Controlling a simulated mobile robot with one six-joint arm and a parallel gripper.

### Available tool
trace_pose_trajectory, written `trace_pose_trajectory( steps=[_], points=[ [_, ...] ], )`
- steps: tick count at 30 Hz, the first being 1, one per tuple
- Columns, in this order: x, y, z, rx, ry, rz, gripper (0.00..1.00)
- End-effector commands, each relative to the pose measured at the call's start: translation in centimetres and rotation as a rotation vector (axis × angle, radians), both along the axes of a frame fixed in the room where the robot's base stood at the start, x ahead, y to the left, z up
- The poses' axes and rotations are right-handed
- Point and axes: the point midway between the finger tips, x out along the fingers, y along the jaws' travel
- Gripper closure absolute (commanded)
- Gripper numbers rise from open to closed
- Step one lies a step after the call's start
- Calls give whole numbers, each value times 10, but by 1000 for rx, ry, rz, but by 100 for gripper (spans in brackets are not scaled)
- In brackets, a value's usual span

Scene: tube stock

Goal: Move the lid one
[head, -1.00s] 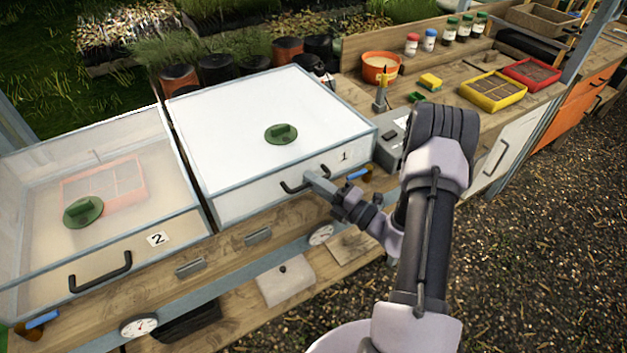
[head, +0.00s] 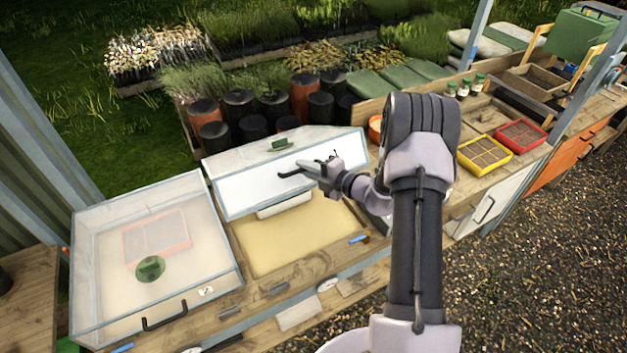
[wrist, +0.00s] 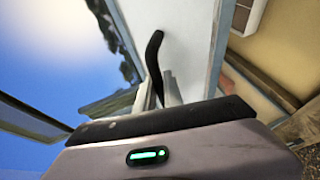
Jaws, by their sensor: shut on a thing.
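Lid one (head: 240,190), a pale lid with a grey frame and a green round vent (head: 281,145), is tilted up at its front, its rear side toward the pots. My gripper (head: 308,168) is shut on its black handle (head: 289,175).
Lid two (head: 110,225) is down on the left, clear-topped, with its black handle (head: 165,316) in front and a red tray (head: 157,237) beneath it. Black and orange pots (head: 240,105) stand behind. A yellow tray (head: 485,153) and a red tray (head: 520,136) sit right.

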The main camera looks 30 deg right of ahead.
Motion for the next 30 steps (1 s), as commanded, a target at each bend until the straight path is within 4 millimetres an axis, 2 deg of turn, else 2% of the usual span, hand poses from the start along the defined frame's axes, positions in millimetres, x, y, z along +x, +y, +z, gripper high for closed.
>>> trace_pose_trajectory(
  steps=[1, 3, 9, 15, 26, 27, 30],
  points=[
    [8, 1, 16, -1, -4, 1, 100],
    [18, 1, 26, 0, -4, 1, 100],
    [39, 2, 45, 1, -3, 0, 100],
    [48, 1, 52, 2, -2, 0, 100],
    [49, 1, 52, 2, -1, 0, 100],
    [49, 1, 52, 2, -1, 0, 83],
    [49, 2, 52, 1, -2, 0, 66]
  ],
)
